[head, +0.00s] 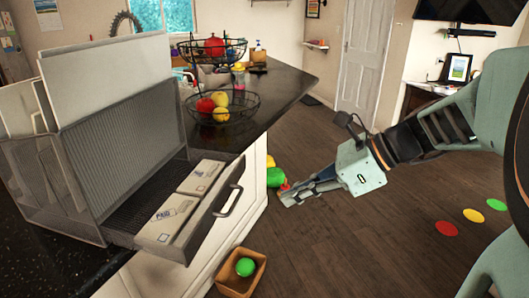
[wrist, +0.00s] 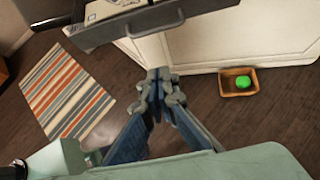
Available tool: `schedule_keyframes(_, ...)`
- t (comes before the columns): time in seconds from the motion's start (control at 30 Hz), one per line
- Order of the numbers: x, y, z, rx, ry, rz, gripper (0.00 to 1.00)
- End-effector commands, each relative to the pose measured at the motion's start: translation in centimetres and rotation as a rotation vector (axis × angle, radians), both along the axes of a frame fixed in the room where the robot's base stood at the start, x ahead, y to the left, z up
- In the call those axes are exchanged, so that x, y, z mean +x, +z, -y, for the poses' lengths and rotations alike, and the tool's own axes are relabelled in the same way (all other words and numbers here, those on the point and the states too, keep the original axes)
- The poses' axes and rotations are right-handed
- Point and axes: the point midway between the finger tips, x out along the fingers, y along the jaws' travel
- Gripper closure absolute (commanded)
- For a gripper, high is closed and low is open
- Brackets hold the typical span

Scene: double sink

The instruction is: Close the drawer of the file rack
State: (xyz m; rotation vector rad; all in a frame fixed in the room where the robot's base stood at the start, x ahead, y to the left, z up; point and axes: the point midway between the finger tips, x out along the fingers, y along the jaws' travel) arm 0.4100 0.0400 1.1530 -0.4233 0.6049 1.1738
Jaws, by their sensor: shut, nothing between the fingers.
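The file rack (head: 125,150) is a dark mesh holder on the black counter at the left of the head view, with large boards upright in it. Its drawer (head: 150,232) is pulled out toward the right and holds two white labelled boxes (head: 182,205). The drawer's front with its dark bar handle (head: 230,200) faces my arm. In the wrist view the drawer front (wrist: 140,27) shows at the top. My gripper (head: 283,198) is shut and empty. It is to the right of the handle, apart from it, beyond the counter edge and over the floor.
A wire fruit basket (head: 224,106) stands on the counter behind the rack. A wooden box with a green ball (head: 241,272) is on the floor below. A green object (head: 274,178) shows behind my gripper. A striped rug (wrist: 67,92) lies on the floor.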

Motion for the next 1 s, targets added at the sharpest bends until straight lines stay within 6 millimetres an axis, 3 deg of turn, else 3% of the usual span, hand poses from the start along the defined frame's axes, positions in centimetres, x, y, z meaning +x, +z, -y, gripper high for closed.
schedule_keyframes(0.3, 1.7, -4.5, -5.0, 0.001, 0.004, -0.002, 1.00)
schedule_keyframes(0.6, 3.0, -3.6, -8.2, -0.001, 0.001, 0.003, 1.00)
schedule_keyframes(1.0, 3.1, -3.5, -8.6, 0.000, 0.001, 0.002, 1.00)
